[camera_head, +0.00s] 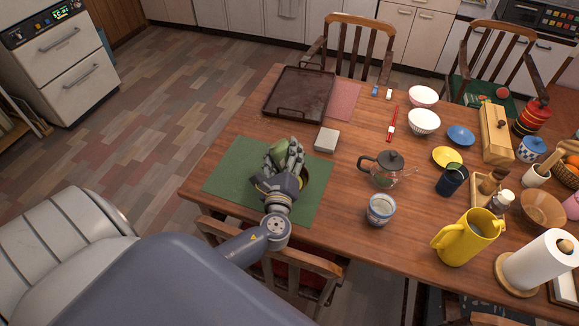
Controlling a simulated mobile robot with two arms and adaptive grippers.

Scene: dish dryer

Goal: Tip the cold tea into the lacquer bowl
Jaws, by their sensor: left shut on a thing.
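My left gripper (284,155) is over the green mat (228,177) at the left end of the table. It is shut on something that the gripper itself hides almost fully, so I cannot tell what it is. The rim of a dark round bowl (306,176), which looks like the lacquer bowl, shows just right of the gripper on the mat. Its inside is mostly hidden. I cannot make out any tea or where it is. My right gripper is not in view.
A dark tray (298,93) lies behind the mat, and a small grey box (326,139) stands at its back right corner. A glass teapot (384,168), a blue-and-white cup (381,209) and a yellow jug (467,237) stand to the right. Chairs surround the table.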

